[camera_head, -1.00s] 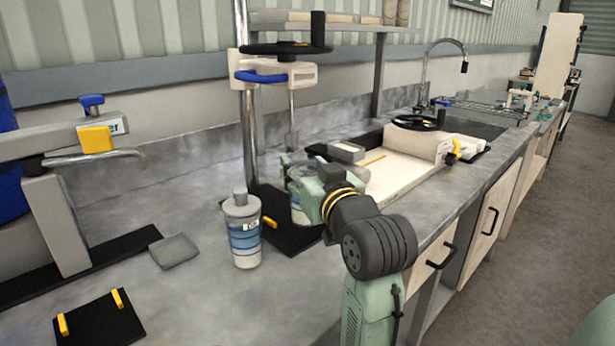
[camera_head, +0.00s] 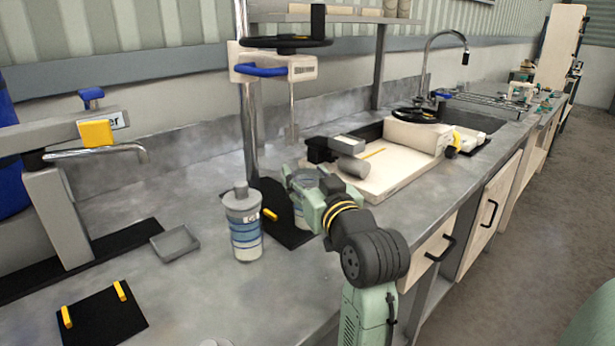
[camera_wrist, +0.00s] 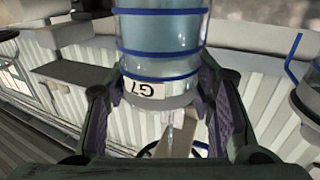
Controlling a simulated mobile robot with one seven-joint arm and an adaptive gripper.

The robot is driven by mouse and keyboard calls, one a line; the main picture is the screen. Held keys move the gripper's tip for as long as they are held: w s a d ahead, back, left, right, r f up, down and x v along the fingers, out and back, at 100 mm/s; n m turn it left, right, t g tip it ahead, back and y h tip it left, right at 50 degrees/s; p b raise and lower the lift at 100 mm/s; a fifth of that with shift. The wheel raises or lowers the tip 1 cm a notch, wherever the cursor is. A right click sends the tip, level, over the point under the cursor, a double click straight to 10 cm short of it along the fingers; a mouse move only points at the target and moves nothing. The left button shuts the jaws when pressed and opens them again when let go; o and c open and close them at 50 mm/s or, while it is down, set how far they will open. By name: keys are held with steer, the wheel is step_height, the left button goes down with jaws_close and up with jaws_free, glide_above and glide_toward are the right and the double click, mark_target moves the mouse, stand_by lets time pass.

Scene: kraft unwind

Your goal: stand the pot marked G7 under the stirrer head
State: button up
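The pot marked G7 (camera_wrist: 160,60) is a clear bluish vessel with blue bands. Its label appears upside down in the wrist view. My gripper (camera_wrist: 165,105) has a finger against each side of it and is shut on it. In the head view my gripper (camera_head: 312,190) is at the stirrer's black base plate (camera_head: 292,236), largely hiding the pot. I cannot tell whether the pot touches the plate. The stirrer head (camera_head: 275,67) is above on a metal post, with its thin shaft (camera_head: 292,110) hanging down above the gripper area.
A similar lidded pot (camera_head: 244,230) stands left of the base plate, close to my gripper. A small grey dish (camera_head: 175,242) and a black mat with yellow pegs (camera_head: 100,318) lie further left. A cream tray unit (camera_head: 395,175) stands to the right.

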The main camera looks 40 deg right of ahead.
steer(key=shift+o, duration=1.4)
steer(key=shift+r, duration=0.15)
steer(key=shift+s, duration=0.15)
steer(key=b+v, duration=0.2)
steer(key=v, duration=0.9)
steer(key=shift+s, duration=0.3)
steer(key=shift+a, duration=0.15)
